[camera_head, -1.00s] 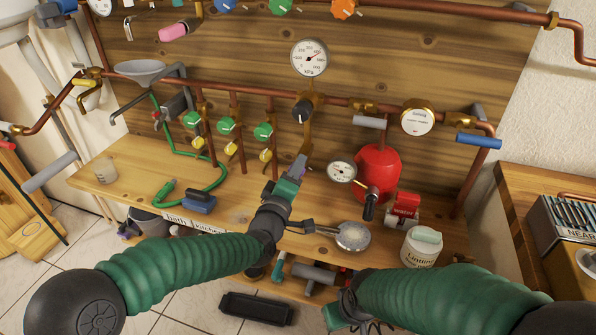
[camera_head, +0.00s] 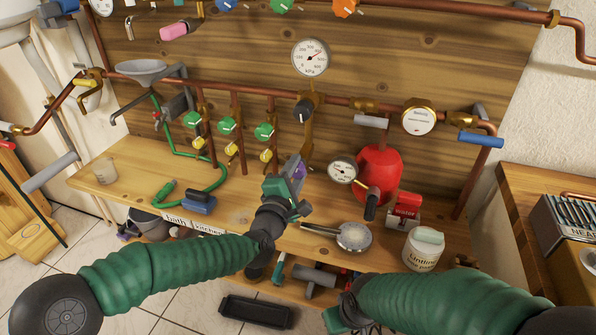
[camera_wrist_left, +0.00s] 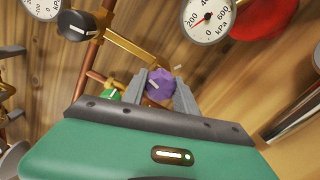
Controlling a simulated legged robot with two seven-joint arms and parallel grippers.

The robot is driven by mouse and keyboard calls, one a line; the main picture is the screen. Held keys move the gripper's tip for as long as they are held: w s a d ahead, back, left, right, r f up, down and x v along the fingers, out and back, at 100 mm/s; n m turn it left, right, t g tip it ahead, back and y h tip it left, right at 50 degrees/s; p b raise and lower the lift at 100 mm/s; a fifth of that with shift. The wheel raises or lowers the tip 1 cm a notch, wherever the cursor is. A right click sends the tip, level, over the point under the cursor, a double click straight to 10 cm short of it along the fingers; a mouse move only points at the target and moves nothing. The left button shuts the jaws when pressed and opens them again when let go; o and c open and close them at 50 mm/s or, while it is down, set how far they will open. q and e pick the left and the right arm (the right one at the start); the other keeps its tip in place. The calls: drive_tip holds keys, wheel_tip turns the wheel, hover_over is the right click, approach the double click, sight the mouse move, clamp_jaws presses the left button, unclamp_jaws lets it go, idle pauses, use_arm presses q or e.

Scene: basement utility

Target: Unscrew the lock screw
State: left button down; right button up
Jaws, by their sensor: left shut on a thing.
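A purple knob with a pale line on its face (camera_wrist_left: 160,84) is between the fingers of my left gripper (camera_wrist_left: 167,92) in the wrist view. In the head view the purple knob (camera_head: 299,170) shows at the fingertips of my left gripper (camera_head: 294,172), below the black knob (camera_head: 303,110) on the brass pipe. The gripper is shut on the purple knob. I cannot tell for sure whether this is the lock screw, nor whether it is still threaded in. My right gripper (camera_head: 342,314) is low at the bottom centre, partly hidden by its arm, and its fingers are unclear.
Green knobs (camera_head: 227,126) and yellow valves line the pipes at left. A red tank (camera_head: 378,172) with a gauge (camera_head: 342,171) stands close at right. A round metal-headed tool (camera_head: 354,237), white tub (camera_head: 423,248) and blue-grey block (camera_head: 200,202) are on the bench.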

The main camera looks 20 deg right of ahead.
use_arm(q)
drive_tip(key=shift+a+f, duration=0.1)
drive_tip(key=shift+f, duration=0.45)
drive_tip(key=c, duration=1.4)
unclamp_jaws()
drive_tip(key=o, duration=0.5)
drive_tip(key=shift+w+a, duration=0.1)
drive_tip(key=shift+c, duration=0.2)
drive_tip(key=shift+r, duration=0.25)
drive_tip(key=p+v, duration=0.3)
drive_tip(key=v, duration=1.4)
